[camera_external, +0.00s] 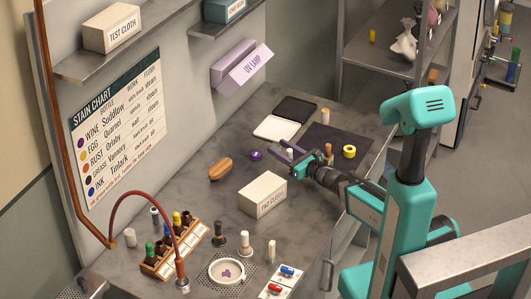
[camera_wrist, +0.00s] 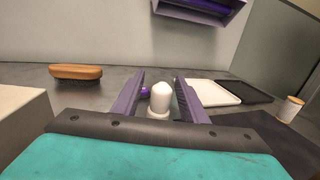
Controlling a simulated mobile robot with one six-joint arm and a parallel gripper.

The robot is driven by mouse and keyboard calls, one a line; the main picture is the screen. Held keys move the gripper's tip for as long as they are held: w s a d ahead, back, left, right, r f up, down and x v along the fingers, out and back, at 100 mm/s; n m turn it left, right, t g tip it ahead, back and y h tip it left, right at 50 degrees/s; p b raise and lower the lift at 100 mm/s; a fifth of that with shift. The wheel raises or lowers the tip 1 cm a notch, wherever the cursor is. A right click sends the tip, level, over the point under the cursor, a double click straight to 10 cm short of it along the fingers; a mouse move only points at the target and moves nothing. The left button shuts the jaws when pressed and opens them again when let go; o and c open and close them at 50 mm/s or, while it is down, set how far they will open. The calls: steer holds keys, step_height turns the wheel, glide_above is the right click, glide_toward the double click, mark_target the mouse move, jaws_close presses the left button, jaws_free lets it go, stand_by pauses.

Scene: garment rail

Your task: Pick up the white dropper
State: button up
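A small upright piece with a white top (camera_external: 245,242), which looks like the white dropper, stands near the bench's front beside a similar black one (camera_external: 219,232). My gripper (camera_external: 284,152) is well away from it, up and to the right, above the bench behind the pad cloth box. In the wrist view its two purple fingers (camera_wrist: 160,92) are apart. A white, round-topped piece with a collar (camera_wrist: 160,99) shows between them, with gaps on both sides.
The pad cloth box (camera_external: 263,195) stands between my gripper and the small pieces at the front. The bottle rack (camera_external: 175,248), hose (camera_external: 140,196) and round drain dish (camera_external: 227,272) crowd the front. A brush (camera_external: 220,168) and purple item (camera_external: 256,155) lie left of my gripper.

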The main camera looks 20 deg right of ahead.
stand_by(0.4)
jaws_close()
steer(key=shift+r, duration=0.2)
step_height(320, 180, up, 10)
steer(key=shift+f+b, duration=0.2)
steer(key=shift+b, duration=0.2)
stand_by(0.4)
stand_by(0.5)
